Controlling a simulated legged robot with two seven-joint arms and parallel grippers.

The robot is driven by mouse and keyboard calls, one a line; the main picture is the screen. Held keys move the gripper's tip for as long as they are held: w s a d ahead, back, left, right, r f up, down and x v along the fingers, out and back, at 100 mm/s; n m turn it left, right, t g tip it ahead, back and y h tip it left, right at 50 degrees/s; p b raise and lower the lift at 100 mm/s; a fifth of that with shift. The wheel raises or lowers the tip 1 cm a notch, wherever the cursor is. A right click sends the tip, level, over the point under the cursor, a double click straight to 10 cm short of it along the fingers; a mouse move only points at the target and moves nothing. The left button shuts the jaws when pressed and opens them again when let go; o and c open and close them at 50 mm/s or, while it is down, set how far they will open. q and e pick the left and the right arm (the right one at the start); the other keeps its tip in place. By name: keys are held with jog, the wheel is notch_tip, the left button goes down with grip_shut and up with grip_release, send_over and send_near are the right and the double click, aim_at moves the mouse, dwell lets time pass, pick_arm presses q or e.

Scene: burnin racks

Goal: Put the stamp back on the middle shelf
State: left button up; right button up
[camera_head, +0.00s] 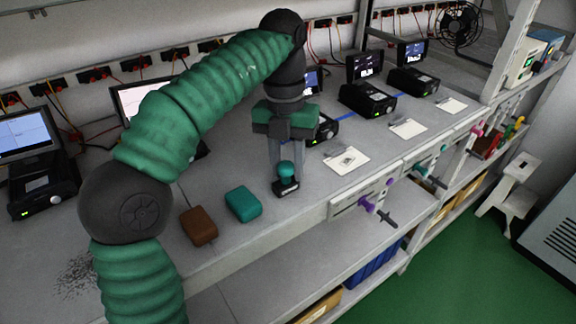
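The stamp (287,187) has a teal knob handle and a black base. It stands upright on the grey bench top near the front edge. My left gripper (287,165) points straight down over it, with its pale fingers beside the stamp's handle. I cannot tell whether the fingers touch the handle or stand apart from it. My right gripper is not in view. The shelf (290,279) below the bench top shows along the lower part of the picture.
A brown block (199,226) and a teal block (243,204) lie on the bench left of the stamp. A white card (347,160) lies to its right. Black devices with screens line the back. A purple knob (367,204) sticks out at the front edge. A white step stool (511,190) stands at right.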

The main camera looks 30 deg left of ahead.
pick_arm(q)
jog(key=shift+o, duration=1.8)
jog(key=shift+d, duration=0.1)
jog(key=shift+d+r, duration=0.1)
jog(key=shift+d, duration=0.2)
jog(key=shift+r, duration=0.15)
notch_tip(320, 180, up, 7)
jog(key=p, duration=0.3)
jog(key=shift+w+a+p, duration=0.2)
jog(key=shift+a+p, duration=0.2)
jog(key=shift+a, duration=0.05)
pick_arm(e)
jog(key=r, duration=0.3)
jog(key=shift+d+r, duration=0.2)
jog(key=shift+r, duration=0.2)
